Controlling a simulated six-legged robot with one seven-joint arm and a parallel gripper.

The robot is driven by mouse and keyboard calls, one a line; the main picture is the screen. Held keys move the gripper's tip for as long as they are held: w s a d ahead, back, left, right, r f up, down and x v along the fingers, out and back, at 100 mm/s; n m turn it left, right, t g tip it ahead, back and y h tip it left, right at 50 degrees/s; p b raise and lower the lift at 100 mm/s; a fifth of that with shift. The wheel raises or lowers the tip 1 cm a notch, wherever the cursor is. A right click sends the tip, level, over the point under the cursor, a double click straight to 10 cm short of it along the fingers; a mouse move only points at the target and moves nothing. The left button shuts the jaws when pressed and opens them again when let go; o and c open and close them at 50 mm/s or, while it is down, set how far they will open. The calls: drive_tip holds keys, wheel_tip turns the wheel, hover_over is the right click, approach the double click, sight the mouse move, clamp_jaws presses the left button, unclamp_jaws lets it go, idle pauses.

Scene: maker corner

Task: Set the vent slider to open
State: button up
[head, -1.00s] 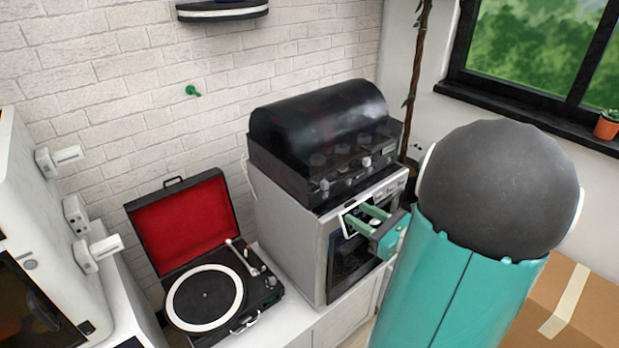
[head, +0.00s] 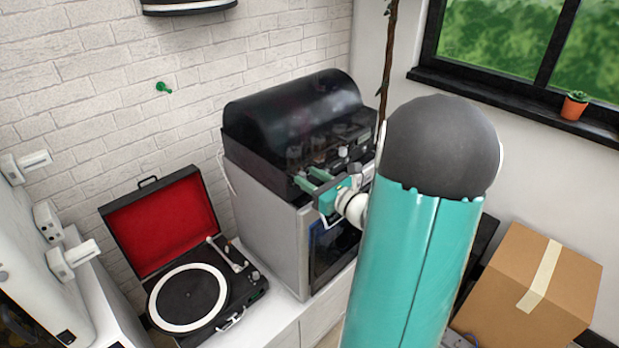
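The grey machine (head: 262,215) with a dark domed cover (head: 290,108) stands on the white cabinet. A knob (head: 343,152) shows on its upper front. I cannot make out the vent slider or its setting; my arm and gripper cover part of the machine's front panel. My gripper (head: 307,179) is at the machine's upper front edge, just below the cover's front. Its two green fingers are apart, pointing left toward the machine, with nothing seen between them. I cannot tell whether they touch the machine.
An open record player (head: 190,298) with a red-lined lid stands left of the machine. A white machine (head: 45,290) is at the far left. A cardboard box (head: 515,300) is at the lower right. A small potted cactus (head: 574,105) stands on the black windowsill (head: 500,102).

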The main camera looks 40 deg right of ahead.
sight(308, 166)
drive_tip(key=shift+w, duration=0.35)
clamp_jaws()
drive_tip(key=shift+d, duration=1.65)
unclamp_jaws()
drive_tip(key=shift+w+d, duration=0.1)
drive_tip(key=shift+d, duration=0.05)
